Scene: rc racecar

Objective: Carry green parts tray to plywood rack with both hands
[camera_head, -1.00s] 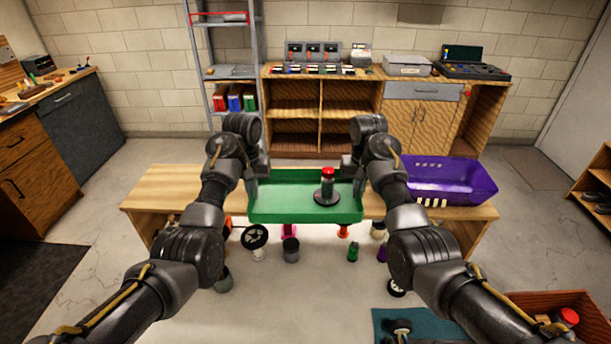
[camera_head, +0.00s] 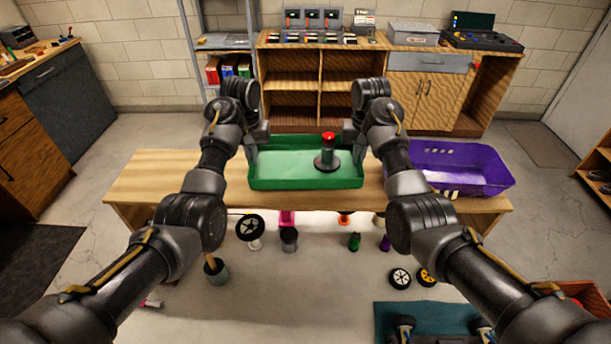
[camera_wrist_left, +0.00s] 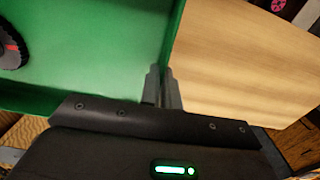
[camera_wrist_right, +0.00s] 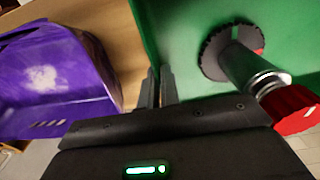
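The green parts tray (camera_head: 295,179) is level above the low wooden bench in the head view, with one gripper at each short end. A red-capped dark cylinder on a toothed black base (camera_head: 328,155) stands upright in its right half. My left gripper (camera_wrist_left: 165,82) is shut on the tray's left wall, which runs up between its fingers. My right gripper (camera_wrist_right: 157,82) is shut on the tray's right wall. The tray also shows in the left wrist view (camera_wrist_left: 110,40) and the right wrist view (camera_wrist_right: 180,40). The plywood rack (camera_head: 320,84) stands at the back wall, with open shelves.
A purple basket (camera_head: 455,168) sits on the wooden bench (camera_head: 150,180), right of the tray. Several parts and wheels lie under and before the bench. A metal shelf (camera_head: 222,45) stands left of the rack. Open floor lies between bench and rack.

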